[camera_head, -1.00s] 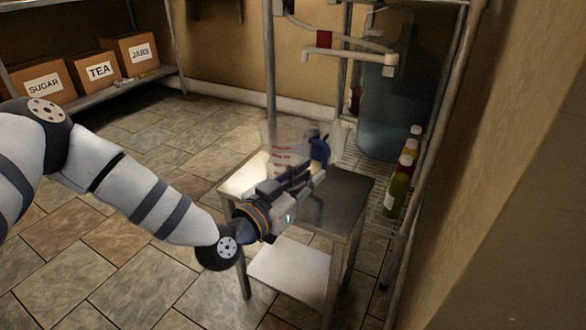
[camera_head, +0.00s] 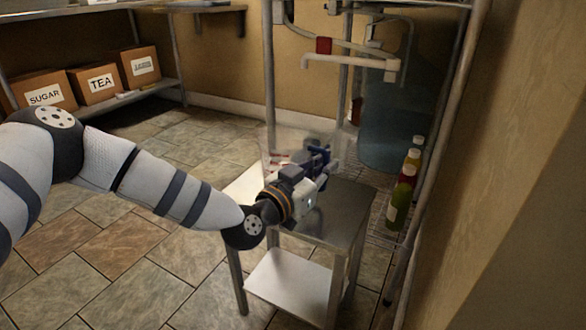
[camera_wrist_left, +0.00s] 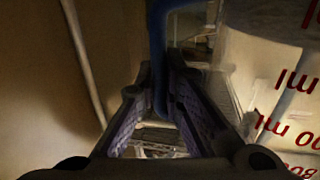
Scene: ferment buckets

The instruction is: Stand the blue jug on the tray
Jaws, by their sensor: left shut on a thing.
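The jug (camera_head: 274,146) is clear, with red markings and a blue handle; it is over the small steel table in the head view. My left gripper (camera_head: 318,166) is shut on the blue handle, which shows between the fingers in the wrist view (camera_wrist_left: 157,55). The clear wall with red print (camera_wrist_left: 285,85) fills the right of that view. The jug looks roughly upright; the gripper hides its lower part, so I cannot tell whether it touches the table. I cannot make out a tray for certain. My right gripper is not in view.
The small steel table (camera_head: 335,222) has a pale lower shelf (camera_head: 290,281). Right of it, several bottles (camera_head: 400,200) stand on a wire rack, near a large bluish vessel (camera_head: 392,125). A wall closes the right side. Boxes (camera_head: 97,85) sit on a shelf at left.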

